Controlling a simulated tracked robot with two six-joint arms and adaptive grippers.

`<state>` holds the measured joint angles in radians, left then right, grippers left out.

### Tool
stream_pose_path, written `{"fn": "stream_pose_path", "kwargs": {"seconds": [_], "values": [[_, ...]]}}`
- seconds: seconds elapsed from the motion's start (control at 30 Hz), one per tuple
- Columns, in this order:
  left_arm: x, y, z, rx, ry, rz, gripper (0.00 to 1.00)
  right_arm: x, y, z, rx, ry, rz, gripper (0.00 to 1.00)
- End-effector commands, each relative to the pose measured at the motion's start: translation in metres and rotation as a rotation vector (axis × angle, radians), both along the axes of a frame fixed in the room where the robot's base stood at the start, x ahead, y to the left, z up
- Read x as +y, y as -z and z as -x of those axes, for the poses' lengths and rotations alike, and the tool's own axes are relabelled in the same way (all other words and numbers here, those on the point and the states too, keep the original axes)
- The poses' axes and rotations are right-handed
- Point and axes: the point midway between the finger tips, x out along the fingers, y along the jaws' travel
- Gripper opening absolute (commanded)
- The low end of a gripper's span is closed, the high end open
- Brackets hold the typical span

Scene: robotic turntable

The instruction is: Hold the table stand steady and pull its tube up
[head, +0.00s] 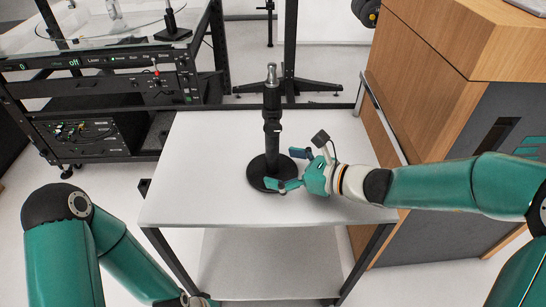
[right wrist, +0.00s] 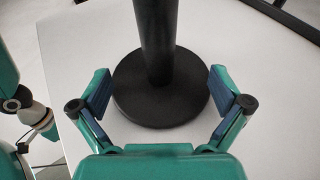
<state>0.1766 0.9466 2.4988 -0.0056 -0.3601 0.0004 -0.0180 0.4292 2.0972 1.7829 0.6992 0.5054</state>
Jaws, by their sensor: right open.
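The table stand (head: 271,130) is black with a round base and stands upright on the white table. Its tube (head: 272,75) has a silver tip at the top. In the right wrist view the round base (right wrist: 160,105) and the lower column (right wrist: 157,40) show ahead. My right gripper (head: 288,168) is open beside the column, low over the base's right side. Its two fingers (right wrist: 160,92) are spread left and right of the base in the right wrist view, with nothing between the pads. My left arm is at the lower left; its gripper is not in the head view.
The white table top (head: 200,165) is clear around the stand, with a lower shelf (head: 270,250) under it. A wooden cabinet (head: 430,60) stands close on the right. A rack with electronics (head: 100,75) stands at the back left.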

Motion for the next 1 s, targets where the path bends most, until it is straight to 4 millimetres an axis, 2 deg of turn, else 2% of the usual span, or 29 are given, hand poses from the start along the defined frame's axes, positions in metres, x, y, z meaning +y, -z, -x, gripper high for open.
{"fn": "stream_pose_path", "kwargs": {"seconds": [0.2,0.53,0.57,1.0], "values": [[0.0,0.008,0.0,0.0,0.0,0.0,0.4,0.0115,0.0053,-0.0078,0.001,0.0,0.001,1.0],[-0.0001,0.0078,0.0,0.0,0.0,0.0,0.4,0.0127,0.0049,-0.009,0.001,0.0,0.001,1.0],[0.0,0.0079,0.0001,0.0,0.0,0.0,0.4,0.0127,0.0049,-0.009,0.001,0.0,0.001,0.97],[0.0,0.0079,0.0001,0.0,0.0,0.0,0.4,0.0127,0.005,-0.0088,0.001,0.0,0.001,0.23]]}}
